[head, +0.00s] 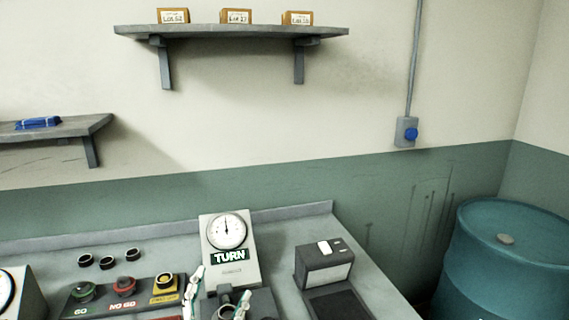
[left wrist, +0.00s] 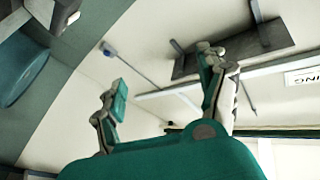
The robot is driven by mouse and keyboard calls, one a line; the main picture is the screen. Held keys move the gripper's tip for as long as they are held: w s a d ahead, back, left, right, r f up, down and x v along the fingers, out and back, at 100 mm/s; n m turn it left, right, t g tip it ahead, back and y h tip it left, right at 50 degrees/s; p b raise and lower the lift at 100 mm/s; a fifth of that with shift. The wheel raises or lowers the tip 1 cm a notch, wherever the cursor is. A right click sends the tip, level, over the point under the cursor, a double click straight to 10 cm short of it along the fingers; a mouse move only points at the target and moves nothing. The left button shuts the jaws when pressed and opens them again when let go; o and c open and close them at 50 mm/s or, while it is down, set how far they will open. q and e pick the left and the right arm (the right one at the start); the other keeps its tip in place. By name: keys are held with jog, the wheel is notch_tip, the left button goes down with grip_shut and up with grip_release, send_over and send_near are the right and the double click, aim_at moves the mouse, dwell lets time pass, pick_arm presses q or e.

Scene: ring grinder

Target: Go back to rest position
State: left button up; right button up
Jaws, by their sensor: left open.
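My left gripper (head: 217,297) is at the bottom of the head view, in front of the dial gauge, with its two fingers apart. In the left wrist view the fingers of this gripper (left wrist: 163,78) are spread wide with nothing held between them. My right gripper is not in view.
Three dark rings (head: 107,262) lie on the grey bench (head: 290,228). Green, red and yellow stations (head: 124,284) stand left of my gripper, a grey box (head: 325,272) right. A blue barrel (head: 500,265) is at far right. A wall shelf (head: 235,32) holds three boxes.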

pick_arm(q)
jog(key=s+a+f+n+g+y, duration=0.2)
jog(key=s+a+f+n+g, duration=0.15)
jog(key=f, duration=0.45)
jog(key=s+a+f+n+g+y, duration=0.25)
jog(key=s+a+f+g, duration=0.2)
jog(key=f, duration=0.35)
jog(key=s+f+g, duration=0.4)
jog(key=s+f, duration=0.1)
jog(key=s, duration=0.4)
jog(key=s+f+g, duration=0.4)
jog(key=s+f, duration=0.1)
jog(key=s, duration=0.4)
notch_tip(320, 180, down, 26)
jog(key=g, duration=0.2)
jog(key=s+a+f, duration=0.2)
jog(key=s+f, duration=0.7)
jog(key=s+a+f+m+g+b, duration=0.1)
jog(key=s+f, duration=0.8)
jog(key=shift+a, duration=0.4)
